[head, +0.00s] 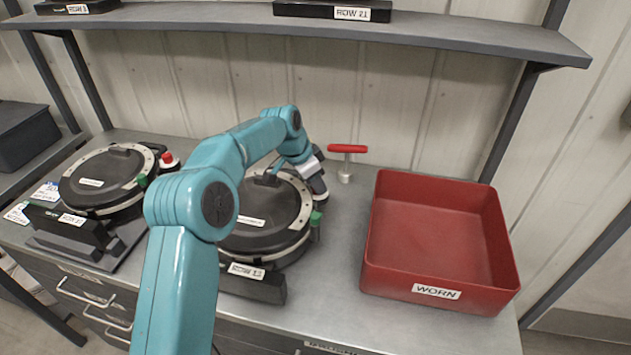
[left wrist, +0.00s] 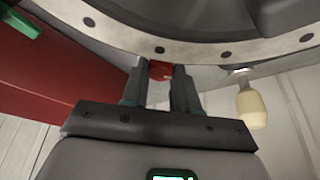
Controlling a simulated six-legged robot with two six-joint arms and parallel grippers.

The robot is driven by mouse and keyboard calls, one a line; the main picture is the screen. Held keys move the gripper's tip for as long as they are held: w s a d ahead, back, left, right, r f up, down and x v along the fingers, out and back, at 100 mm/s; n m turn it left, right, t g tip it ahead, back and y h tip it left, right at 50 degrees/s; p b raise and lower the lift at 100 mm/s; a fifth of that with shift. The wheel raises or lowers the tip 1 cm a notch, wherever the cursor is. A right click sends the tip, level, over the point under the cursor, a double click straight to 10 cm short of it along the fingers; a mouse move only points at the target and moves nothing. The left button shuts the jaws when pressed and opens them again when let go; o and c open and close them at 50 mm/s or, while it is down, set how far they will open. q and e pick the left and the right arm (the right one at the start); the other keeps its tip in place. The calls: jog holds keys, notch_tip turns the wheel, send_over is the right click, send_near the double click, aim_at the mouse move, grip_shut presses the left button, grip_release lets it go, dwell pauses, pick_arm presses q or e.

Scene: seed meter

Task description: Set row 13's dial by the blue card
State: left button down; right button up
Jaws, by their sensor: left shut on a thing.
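The row 13 meter (head: 262,232) is a round black housing with a pale bolted ring, standing on the bench with its label (head: 246,271) in front. My left gripper (head: 308,178) reaches over to its far right edge. In the left wrist view my fingers (left wrist: 162,88) are shut on a small red knob (left wrist: 161,70) at the ring's edge, which looks like the dial; its marks cannot be read. A green part (head: 316,218) is on the meter's right side. Two small printed cards (head: 46,192) lie at the far left; their print is too small to read. My right gripper is not in view.
A red bin (head: 440,235) labelled WORN stands empty on the right. A red T-handle tool (head: 347,150) stands behind the meter. A second meter (head: 105,180) with a red knob (head: 167,160) is at left. A shelf (head: 430,30) hangs above. A cream handle (left wrist: 250,108) shows beside my fingers.

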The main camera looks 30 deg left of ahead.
pick_arm(q)
jog(key=shift+d+f+n+y+b, duration=0.15)
jog(key=shift+n+y+b, duration=0.15)
jog(key=shift+n+b, duration=0.45)
jog(key=shift+n+t+y, duration=0.4)
jog(key=shift+n, duration=1.15)
jog(key=c, duration=0.8)
grip_release()
jog(key=shift+c, duration=0.2)
jog(key=shift+r, duration=0.2)
jog(key=v, duration=1.6)
jog(key=shift+s+r, duration=0.1)
jog(key=shift+s+d, duration=0.1)
jog(key=shift+s, duration=0.05)
